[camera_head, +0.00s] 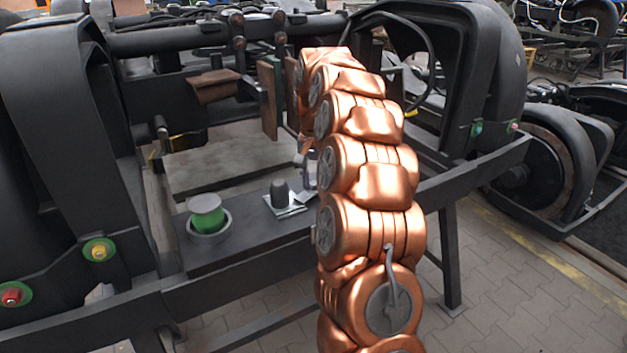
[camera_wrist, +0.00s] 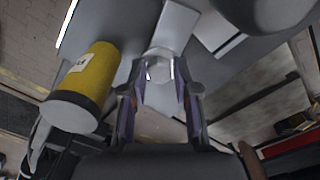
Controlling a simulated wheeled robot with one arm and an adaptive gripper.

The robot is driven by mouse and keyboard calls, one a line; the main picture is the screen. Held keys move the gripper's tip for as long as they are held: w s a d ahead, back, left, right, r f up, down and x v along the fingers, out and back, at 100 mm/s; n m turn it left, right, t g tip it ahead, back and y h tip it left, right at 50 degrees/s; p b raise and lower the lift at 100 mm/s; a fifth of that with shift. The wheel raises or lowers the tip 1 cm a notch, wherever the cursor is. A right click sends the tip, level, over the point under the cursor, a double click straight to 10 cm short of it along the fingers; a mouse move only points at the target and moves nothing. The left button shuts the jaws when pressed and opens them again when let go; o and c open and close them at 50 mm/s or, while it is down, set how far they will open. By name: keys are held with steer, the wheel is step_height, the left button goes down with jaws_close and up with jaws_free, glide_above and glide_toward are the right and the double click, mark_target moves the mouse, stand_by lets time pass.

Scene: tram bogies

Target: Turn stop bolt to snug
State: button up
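A pale, roughly hexagonal bolt head (camera_wrist: 160,66), which looks like the stop bolt, shows in the wrist view beyond and between my fingertips. My gripper (camera_wrist: 161,82) points at it with its two fingers apart, one on each side of the head. Whether the fingers touch it is too small to tell. In the head view my copper arm reaches down into the bogie frame. It hides most of my gripper (camera_head: 308,168) and the bolt.
A green cylinder with a pale top (camera_head: 207,214) stands in a round cup on the dark beam. A dark grey cylinder (camera_head: 280,192) stands nearby on a pale plate. A yellow cylinder (camera_wrist: 88,82) is left of my gripper in the wrist view. Black bogie frames (camera_head: 480,165) rise on both sides.

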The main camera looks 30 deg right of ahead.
mark_target(314, 181)
steer(key=shift+o, duration=1.3)
steer(key=shift+r, duration=0.15)
steer(key=shift+r, duration=3.6)
